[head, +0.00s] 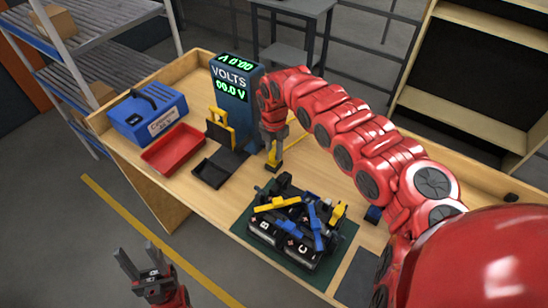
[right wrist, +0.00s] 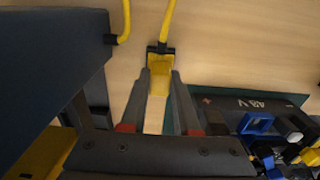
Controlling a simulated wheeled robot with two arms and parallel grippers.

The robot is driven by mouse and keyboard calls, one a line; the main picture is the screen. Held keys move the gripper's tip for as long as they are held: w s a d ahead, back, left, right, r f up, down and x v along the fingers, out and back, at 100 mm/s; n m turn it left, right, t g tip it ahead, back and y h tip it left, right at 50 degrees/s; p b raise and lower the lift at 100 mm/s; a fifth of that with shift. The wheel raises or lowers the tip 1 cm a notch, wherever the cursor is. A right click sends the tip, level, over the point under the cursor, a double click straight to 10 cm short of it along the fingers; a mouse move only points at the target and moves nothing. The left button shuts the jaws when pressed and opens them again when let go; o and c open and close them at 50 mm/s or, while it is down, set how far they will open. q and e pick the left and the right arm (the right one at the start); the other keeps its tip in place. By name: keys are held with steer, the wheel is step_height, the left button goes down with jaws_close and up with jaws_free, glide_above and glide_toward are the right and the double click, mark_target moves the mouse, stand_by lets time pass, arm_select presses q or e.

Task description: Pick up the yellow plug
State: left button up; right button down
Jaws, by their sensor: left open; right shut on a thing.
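The yellow plug (head: 273,159) is at the tips of my right gripper (head: 273,140), above or on the wooden bench beside the blue volt meter (head: 235,85). In the right wrist view the yellow plug (right wrist: 159,66) sits between the two grey fingers of my right gripper (right wrist: 160,78), which are shut on it. A yellow cable runs up from its black collar. I cannot tell if the plug touches the bench. My left gripper (head: 143,268) is open and empty, low in front of the bench, away from the plug.
A black battery pack (head: 300,240) with blue, yellow and black parts lies on a dark green mat (head: 327,270). A red tray (head: 172,149), a blue case (head: 148,112) and a black holder (head: 212,170) stand left. A shelf rack (head: 85,25) is behind.

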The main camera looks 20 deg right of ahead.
stand_by(0.4)
steer(key=shift+w+r, duration=0.15)
steer(key=shift+r, duration=0.15)
step_height(320, 180, up, 9)
steer(key=b, duration=0.4)
steer(key=shift+f+b, duration=0.15)
steer(key=shift+b, duration=0.15)
step_height(320, 180, up, 5)
glide_above(274, 151)
steer(key=shift+p, duration=0.3)
stand_by(0.3)
steer(key=m+b, duration=0.4)
steer(key=m, duration=1.4)
